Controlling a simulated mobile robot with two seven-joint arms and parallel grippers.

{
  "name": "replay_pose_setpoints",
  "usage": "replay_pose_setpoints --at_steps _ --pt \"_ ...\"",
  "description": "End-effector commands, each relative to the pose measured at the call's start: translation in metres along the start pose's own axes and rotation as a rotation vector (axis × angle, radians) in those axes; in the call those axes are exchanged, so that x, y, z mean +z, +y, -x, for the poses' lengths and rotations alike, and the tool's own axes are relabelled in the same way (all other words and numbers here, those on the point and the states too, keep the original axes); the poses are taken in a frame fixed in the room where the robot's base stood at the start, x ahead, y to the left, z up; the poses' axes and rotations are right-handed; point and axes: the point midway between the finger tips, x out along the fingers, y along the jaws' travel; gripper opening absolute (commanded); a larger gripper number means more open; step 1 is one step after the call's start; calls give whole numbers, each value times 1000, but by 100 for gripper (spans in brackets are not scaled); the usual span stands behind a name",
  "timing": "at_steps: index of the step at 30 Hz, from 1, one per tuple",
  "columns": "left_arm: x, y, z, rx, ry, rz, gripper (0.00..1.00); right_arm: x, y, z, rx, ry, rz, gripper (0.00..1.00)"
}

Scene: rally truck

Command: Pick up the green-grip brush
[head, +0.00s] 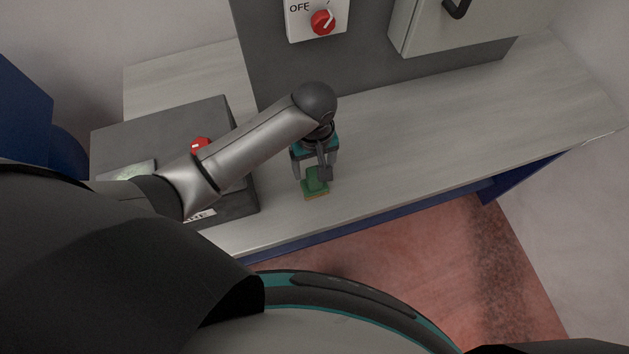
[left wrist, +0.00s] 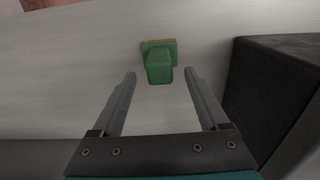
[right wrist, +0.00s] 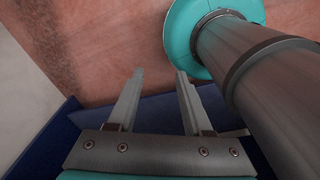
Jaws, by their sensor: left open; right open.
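The green-grip brush (head: 315,184) lies on the pale bench top, close to its front edge. In the left wrist view the brush (left wrist: 159,66) shows a green block grip on a green base with a thin brown strip along its far side. My left gripper (head: 312,176) is above the brush and open. In the left wrist view the brush is ahead of and roughly between the two fingertips, with no contact visible. My right gripper (right wrist: 158,73) is open and empty, away from the bench top; it shows only in the right wrist view.
A dark grey box (head: 240,190) with a red knob stands on the bench left of the brush. A grey panel with a red OFF switch (head: 322,22) and a light cabinet (head: 465,25) stand behind. The bench top (head: 450,125) right of the brush is clear.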

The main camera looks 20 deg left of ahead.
Motion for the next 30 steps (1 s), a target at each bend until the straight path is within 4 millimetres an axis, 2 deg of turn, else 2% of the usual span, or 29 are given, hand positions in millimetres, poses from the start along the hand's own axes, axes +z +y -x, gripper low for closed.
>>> replay_pose_setpoints --at_steps 1,5,15,24,30 --pt "0 0 -4 -1 -1 -1 78 -9 1 -1 2 15 0 50" --pt "1 0 -11 0 -1 -1 78 -20 3 -2 4 35 0 50" --pt "3 -1 -54 -1 -1 -1 78 -14 2 -8 3 26 0 50" --pt "3 0 -58 1 1 -1 78 -9 1 -8 2 17 0 50" --pt "3 0 -58 1 1 -1 56 -9 1 -8 2 16 0 50"
